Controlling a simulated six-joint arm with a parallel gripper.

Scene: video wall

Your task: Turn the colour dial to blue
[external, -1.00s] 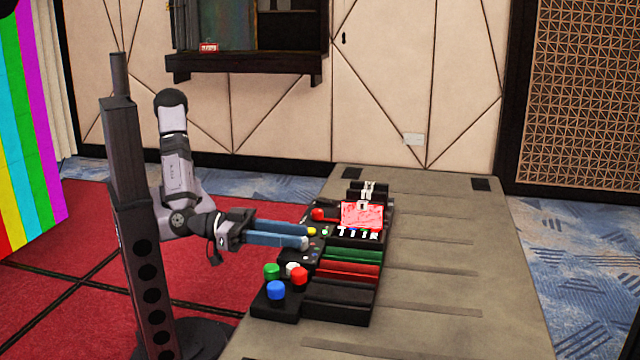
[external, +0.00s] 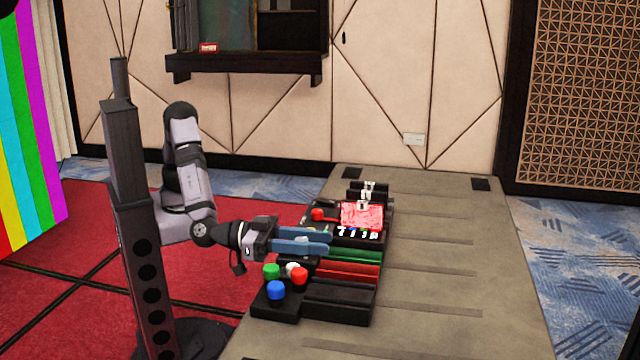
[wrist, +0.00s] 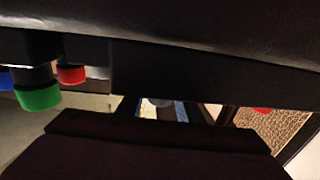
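My gripper (external: 328,242) has blue fingers that point right, low over the black control console (external: 340,312). The fingers are apart with a gap between them, and something small and pale shows there; I cannot tell if they touch it. The dial's setting cannot be seen. In the wrist view, large dark shapes fill the top and bottom.
Green (external: 271,271), white (external: 292,268), red (external: 299,276) and blue (external: 276,290) knobs stand at the console's near left. A red screen (external: 362,215) and a red knob (external: 318,214) are farther back. The grey table (external: 450,270) is clear on the right.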

